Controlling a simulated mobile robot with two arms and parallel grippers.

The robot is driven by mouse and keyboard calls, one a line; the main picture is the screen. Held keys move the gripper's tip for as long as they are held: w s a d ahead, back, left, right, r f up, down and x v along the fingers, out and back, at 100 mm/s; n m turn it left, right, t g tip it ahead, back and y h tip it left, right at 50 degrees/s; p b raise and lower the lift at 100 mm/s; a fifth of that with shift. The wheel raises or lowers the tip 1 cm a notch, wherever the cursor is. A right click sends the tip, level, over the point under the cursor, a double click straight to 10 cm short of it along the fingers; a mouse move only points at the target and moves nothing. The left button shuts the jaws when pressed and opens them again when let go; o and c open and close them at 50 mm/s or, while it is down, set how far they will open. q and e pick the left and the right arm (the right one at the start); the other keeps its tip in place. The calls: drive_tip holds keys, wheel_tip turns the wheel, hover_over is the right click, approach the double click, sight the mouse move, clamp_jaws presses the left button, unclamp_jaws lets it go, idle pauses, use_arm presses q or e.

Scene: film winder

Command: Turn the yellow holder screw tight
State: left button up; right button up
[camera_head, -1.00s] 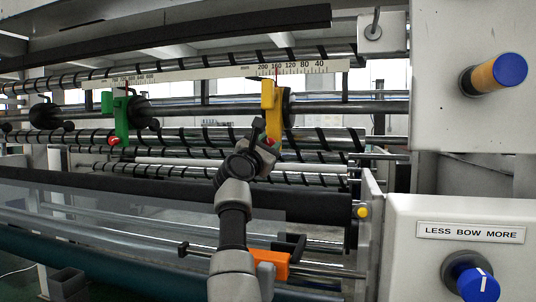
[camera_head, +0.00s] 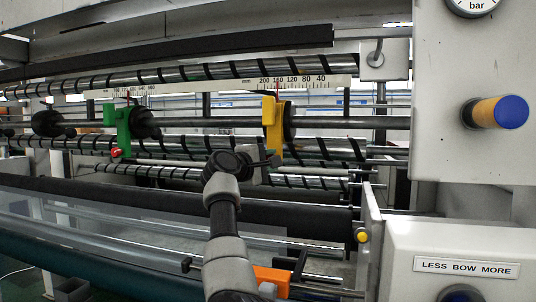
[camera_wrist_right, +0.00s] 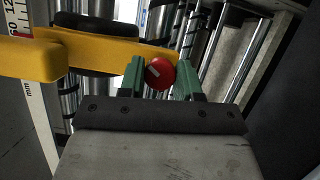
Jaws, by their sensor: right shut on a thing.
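The yellow holder (camera_head: 269,122) hangs on a horizontal bar below the scale in the head view. It also shows in the right wrist view (camera_wrist_right: 105,47), running across the upper left. Its red screw knob (camera_wrist_right: 159,74) sits at the holder's end. In the head view the knob is hidden by my right gripper (camera_head: 270,161), just below the holder. In the right wrist view the green fingers of my right gripper (camera_wrist_right: 160,80) stand on either side of the knob and are shut on it. My left gripper is not in view.
A green holder (camera_head: 122,128) with a red knob (camera_head: 116,153) sits farther left. Striped rollers (camera_head: 190,73) and bars run close around the arm. An orange block (camera_head: 272,278) is low beside it. A grey panel (camera_head: 465,65) bounds the right.

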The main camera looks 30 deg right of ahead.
drive_tip(key=shift+r+m+y+p, duration=0.25)
drive_tip(key=shift+m+y+p, duration=0.25)
drive_tip(key=shift+m, duration=0.6)
drive_tip(key=shift+r+m+y+p, duration=0.2)
drive_tip(key=shift+m+y+p, duration=0.25)
drive_tip(key=shift+m, duration=0.65)
drive_tip(key=shift+s, duration=0.1)
drive_tip(key=o, duration=0.6)
drive_tip(key=shift+d, duration=0.1)
drive_tip(key=shift+o, duration=1.4)
drive_tip(key=shift+f, duration=0.1)
drive_tip(key=shift+o, duration=0.2)
drive_tip(key=shift+d+f, duration=0.15)
drive_tip(key=shift+f, duration=0.05)
drive_tip(key=b+v, duration=0.4)
drive_tip(key=v, duration=0.6)
drive_tip(key=shift+a+r, duration=0.15)
drive_tip(key=shift+a, duration=0.3)
